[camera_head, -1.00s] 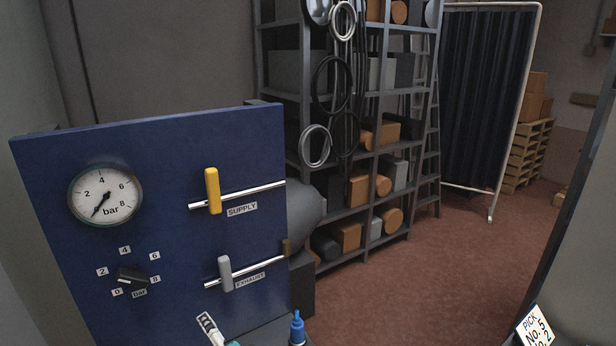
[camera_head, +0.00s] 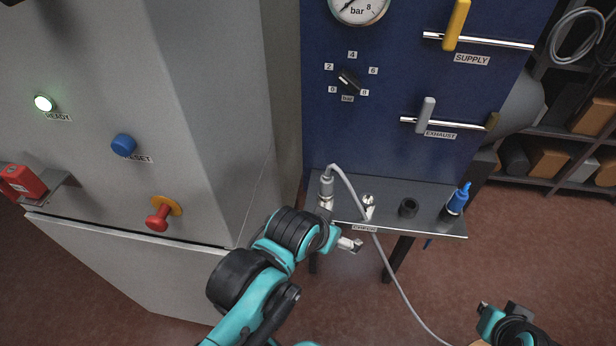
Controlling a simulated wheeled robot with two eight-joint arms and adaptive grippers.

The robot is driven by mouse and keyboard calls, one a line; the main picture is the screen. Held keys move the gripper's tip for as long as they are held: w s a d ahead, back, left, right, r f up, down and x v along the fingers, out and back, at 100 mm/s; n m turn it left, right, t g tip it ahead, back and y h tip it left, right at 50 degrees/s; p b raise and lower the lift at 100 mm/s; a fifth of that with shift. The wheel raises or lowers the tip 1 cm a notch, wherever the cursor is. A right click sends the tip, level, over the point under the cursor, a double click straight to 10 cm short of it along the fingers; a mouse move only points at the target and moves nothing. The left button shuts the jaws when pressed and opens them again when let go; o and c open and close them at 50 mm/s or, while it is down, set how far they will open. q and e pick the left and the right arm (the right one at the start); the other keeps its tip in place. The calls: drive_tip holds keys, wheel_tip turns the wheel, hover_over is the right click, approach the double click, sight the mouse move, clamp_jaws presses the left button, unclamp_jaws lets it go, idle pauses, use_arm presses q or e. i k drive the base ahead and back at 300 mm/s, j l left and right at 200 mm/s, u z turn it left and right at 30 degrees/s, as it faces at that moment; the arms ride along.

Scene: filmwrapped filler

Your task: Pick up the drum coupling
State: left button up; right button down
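A silver hose-end coupling (camera_head: 327,187) stands upright at the left end of a narrow dark shelf (camera_head: 385,222). A grey hose (camera_head: 392,275) loops from its top and hangs down to the floor side. It may be the drum coupling; no label on it is readable. My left gripper (camera_head: 350,245) is just below and in front of the shelf edge, right of and lower than the coupling, apart from it. Its finger opening cannot be made out. My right gripper (camera_head: 500,315) is low at the right, far from the shelf, with its opening unclear.
The shelf also holds a small silver fitting (camera_head: 368,203), a black cup (camera_head: 408,208) and a blue-topped black bottle (camera_head: 455,200). Behind it stands a blue panel (camera_head: 400,80) with levers. A grey cabinet (camera_head: 130,80) with buttons bounds the left.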

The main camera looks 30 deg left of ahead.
sight(325, 191)
drive_tip(key=k+j+u, duration=0.1)
drive_tip(key=u, duration=0.3)
drive_tip(key=k+j+u, duration=0.1)
drive_tip(key=u, duration=0.25)
